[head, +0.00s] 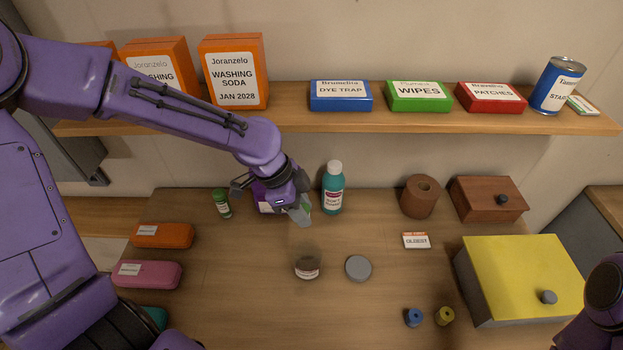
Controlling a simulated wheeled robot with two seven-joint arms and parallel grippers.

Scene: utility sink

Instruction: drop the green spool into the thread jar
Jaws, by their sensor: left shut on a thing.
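My left gripper (299,213) is above the worktop, behind and above the thread jar (307,267). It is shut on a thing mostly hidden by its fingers. A small patch of green shows beside the fingers, which fits the green spool, but its outline is not clear. The thread jar is a small, dark, see-through jar with a white label, standing upright. A round grey lid (358,268) lies flat to its right. A blue spool (413,317) and a yellow spool (445,316) stand at the front right. Only part of my right arm shows at the lower right; its gripper is out of view.
A teal bottle (333,190) stands just right of my left gripper, and a small green bottle (222,204) to its left. A purple package with a white label (267,207) is partly hidden behind the gripper. A yellow-topped box (520,275) is at right. A loaded shelf (420,121) runs above.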

